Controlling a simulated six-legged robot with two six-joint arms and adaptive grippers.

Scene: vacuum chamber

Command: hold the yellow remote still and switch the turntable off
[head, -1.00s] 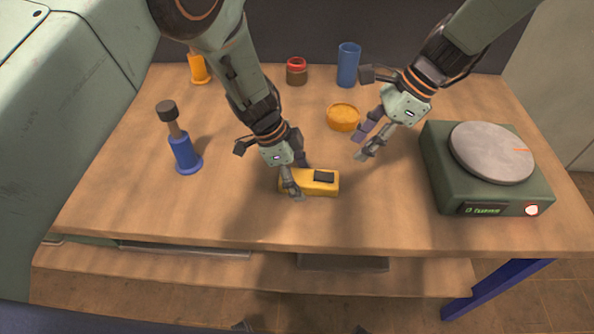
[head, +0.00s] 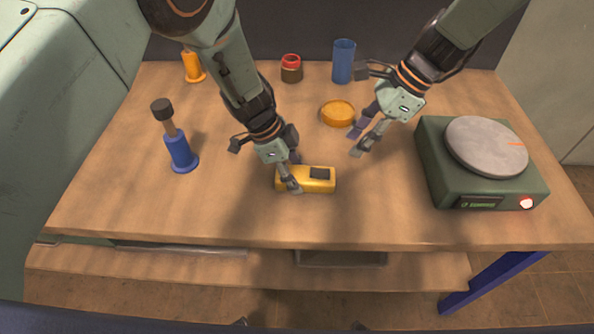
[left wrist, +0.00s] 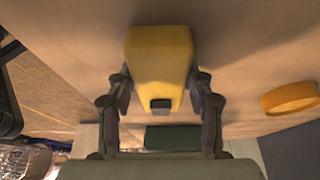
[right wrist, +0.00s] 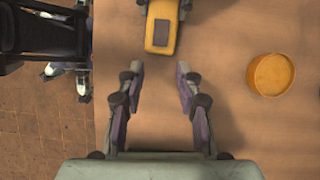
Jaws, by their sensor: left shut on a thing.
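The yellow remote (head: 318,184) with a dark pad on top lies on the table; it also shows in the left wrist view (left wrist: 160,60) and the right wrist view (right wrist: 160,40). My left gripper (head: 293,180) is shut on the remote's left part, one finger on each side. My right gripper (head: 362,144) is open and empty above the table, right of the remote; its two fingers stand apart in the right wrist view (right wrist: 160,75). The green turntable (head: 480,180) stands at the right with a grey round platter, a small green display and a lit red-white button (head: 526,202) on its front.
An orange round dish (head: 338,114), a red-topped jar (head: 291,69) and a blue cup (head: 344,62) stand behind the grippers. A blue dark-topped tool (head: 178,145) stands at left, an orange object (head: 193,66) behind it. The table's front strip is clear.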

